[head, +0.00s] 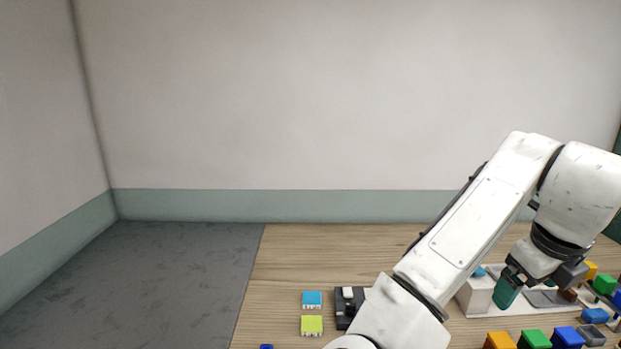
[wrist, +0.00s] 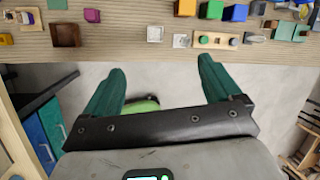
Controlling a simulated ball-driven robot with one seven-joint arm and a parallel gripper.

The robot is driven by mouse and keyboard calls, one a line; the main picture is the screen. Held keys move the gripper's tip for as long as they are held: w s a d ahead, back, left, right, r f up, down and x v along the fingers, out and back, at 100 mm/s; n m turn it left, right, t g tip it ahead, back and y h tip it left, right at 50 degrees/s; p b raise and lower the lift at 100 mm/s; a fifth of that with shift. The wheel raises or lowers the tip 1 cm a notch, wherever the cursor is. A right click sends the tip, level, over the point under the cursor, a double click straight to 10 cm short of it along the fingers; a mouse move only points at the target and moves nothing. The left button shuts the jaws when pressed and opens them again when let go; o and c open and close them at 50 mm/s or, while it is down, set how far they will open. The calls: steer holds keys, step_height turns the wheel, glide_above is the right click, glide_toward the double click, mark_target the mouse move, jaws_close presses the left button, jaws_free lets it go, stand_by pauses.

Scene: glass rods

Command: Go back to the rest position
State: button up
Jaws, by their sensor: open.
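My gripper (head: 508,288) is at the right of the head view, at the end of my white arm, over the right part of the wooden table. One green finger shows clearly there. In the wrist view my gripper (wrist: 161,70) has its two green fingers spread wide apart. Nothing is held between them. The fingertips point towards the front edge of the wooden table (head: 275,270), which runs across the top of the wrist view. No glass rod can be made out.
A cyan block (head: 312,299), a lime block (head: 312,325) and a black device (head: 343,306) stand left of my arm. Several coloured blocks, including a blue one (head: 567,338), are at the right.

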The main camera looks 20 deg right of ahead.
steer(key=s+f+n+h+b, duration=0.2)
steer(key=s+f+n+b, duration=0.15)
steer(key=f+n, duration=0.85)
steer(key=s+f+n+h+b, duration=0.15)
steer(key=f+n+b, duration=0.25)
steer(key=f+n, duration=0.75)
steer(key=s+a+f+n+g+y+b, duration=0.1)
steer(key=s+a+f+n, duration=0.5)
steer(key=f, duration=0.6)
steer(key=s+a+f+n+g+y+b, duration=0.1)
steer(key=s+a+f+n+y+b, duration=0.2)
steer(key=s+a+f, duration=0.7)
step_height(320, 180, down, 2)
steer(key=s+n+y, duration=0.1)
steer(key=n+y, duration=0.1)
steer(key=n, duration=0.1)
steer(key=shift+s+a+b, duration=0.3)
steer(key=shift+a, duration=0.1)
